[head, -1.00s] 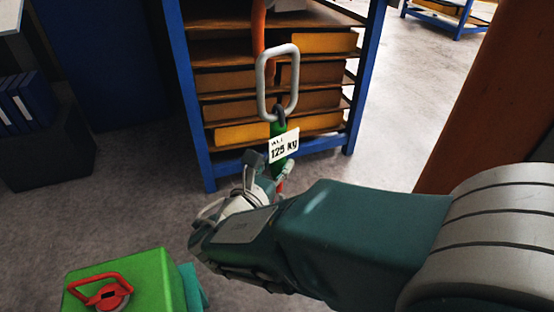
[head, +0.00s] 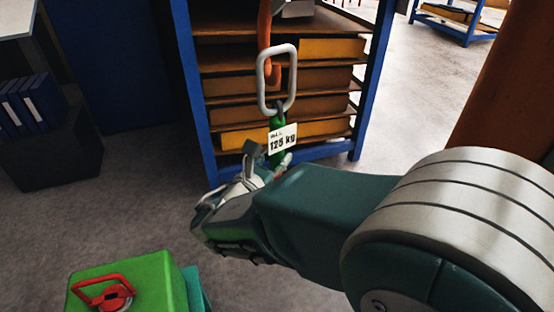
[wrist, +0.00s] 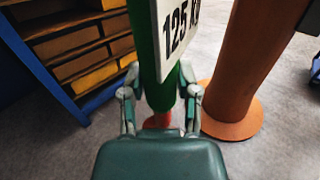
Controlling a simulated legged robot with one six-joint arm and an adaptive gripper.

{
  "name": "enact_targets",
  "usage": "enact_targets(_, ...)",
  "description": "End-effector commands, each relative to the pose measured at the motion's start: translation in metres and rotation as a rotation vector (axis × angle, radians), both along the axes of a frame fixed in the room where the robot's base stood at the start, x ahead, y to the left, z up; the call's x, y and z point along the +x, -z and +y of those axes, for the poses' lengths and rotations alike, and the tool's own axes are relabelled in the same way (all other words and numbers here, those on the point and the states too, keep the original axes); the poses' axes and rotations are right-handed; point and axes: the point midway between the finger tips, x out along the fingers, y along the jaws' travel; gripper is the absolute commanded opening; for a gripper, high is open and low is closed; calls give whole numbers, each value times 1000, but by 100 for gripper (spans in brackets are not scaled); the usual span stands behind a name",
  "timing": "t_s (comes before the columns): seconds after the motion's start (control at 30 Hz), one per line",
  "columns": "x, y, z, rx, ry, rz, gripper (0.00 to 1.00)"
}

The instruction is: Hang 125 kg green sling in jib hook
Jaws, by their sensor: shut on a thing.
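The green sling (head: 276,124) hangs upright below a grey metal link (head: 262,82) and carries a white "125 kg" tag (head: 283,138). The tag also shows in the wrist view (wrist: 178,28). My gripper (head: 268,168) is shut on the lower part of the sling; in the wrist view its fingers (wrist: 160,95) sit on both sides of the green band. The orange jib hook (head: 274,72) comes down from above, and its curved tip shows within the link's opening. I cannot tell whether it passes through the link or lies behind it. The link's top bar crosses the hook.
A blue-framed rack (head: 193,90) with yellow and brown shelves stands behind. A thick orange column (head: 505,90) rises at the right, close beside my gripper in the wrist view. A green block (head: 160,275) with a red lifting eye (head: 115,294) stands at lower left.

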Motion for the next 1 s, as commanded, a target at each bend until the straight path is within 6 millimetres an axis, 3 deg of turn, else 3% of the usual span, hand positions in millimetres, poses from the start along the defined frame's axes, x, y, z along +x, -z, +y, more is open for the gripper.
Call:
enact_targets(0.5,22,2,7,0,1,-4,0)
enact_targets(1.0,30,22,9,-1,0,-4,0)
